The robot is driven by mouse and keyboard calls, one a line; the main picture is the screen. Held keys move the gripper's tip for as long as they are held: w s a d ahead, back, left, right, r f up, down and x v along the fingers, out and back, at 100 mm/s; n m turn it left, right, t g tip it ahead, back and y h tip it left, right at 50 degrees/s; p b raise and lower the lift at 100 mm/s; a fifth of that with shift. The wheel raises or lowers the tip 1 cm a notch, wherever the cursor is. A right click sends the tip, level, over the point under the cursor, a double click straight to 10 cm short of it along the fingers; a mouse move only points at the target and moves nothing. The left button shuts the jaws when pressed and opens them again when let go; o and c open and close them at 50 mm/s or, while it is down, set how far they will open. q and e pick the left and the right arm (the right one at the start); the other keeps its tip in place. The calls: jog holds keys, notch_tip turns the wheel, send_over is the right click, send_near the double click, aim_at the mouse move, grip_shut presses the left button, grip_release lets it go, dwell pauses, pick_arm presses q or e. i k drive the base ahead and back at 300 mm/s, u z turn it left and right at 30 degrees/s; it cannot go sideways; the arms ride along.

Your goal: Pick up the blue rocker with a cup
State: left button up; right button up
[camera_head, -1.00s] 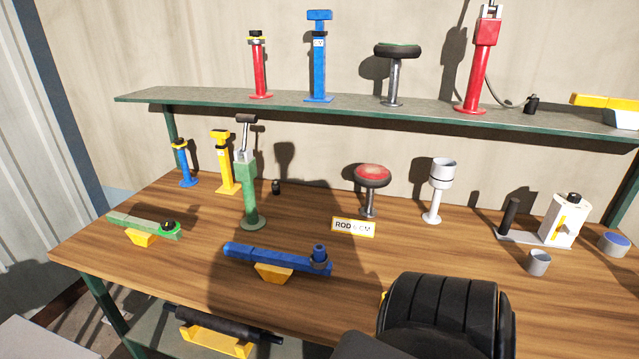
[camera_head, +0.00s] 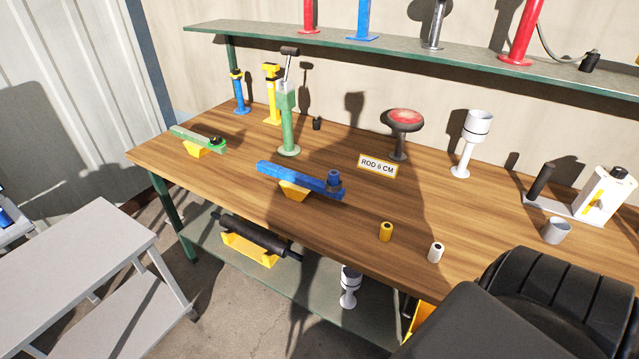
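The blue rocker (camera_head: 290,177) is a long blue bar resting on a yellow wedge-shaped base (camera_head: 295,191) on the wooden bench. Neither of my grippers shows in the head view.
A green rocker (camera_head: 198,138) lies to the left on the wooden bench (camera_head: 240,205). A green post (camera_head: 288,125) stands behind. Small yellow (camera_head: 386,231) and white (camera_head: 436,252) cylinders stand right. A large black ribbed shape (camera_head: 565,300) hides the bottom right.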

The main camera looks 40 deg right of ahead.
aim_at(297, 186)
jog(key=z, duration=1.65)
jog(key=i, duration=0.5)
